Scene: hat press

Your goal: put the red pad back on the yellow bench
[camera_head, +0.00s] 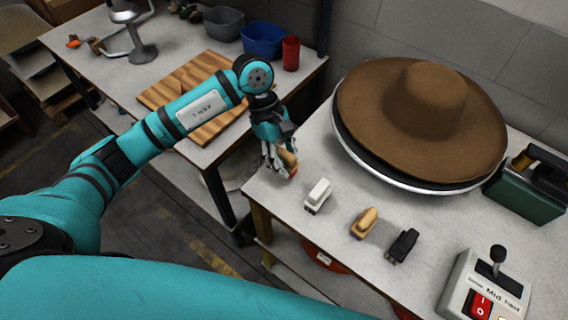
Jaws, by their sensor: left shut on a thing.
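My left gripper (280,164) reaches over the left edge of the bench with the yellow leg, its fingers shut on a small pad (289,160). The pad shows tan with some red; the fingers hide part of it. It is at the bench's left corner, and I cannot tell whether it touches the top. The bench (262,192) has a light grey top and a yellow leg at its near left corner. My right gripper is not in view.
A white pad (318,195), a tan pad (364,222) and a black pad (402,246) stand in a row on the bench. Behind them is a brown hat (425,115) on a round press. A switch box (485,290) stands at right. A wooden board (195,90) lies on another table.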

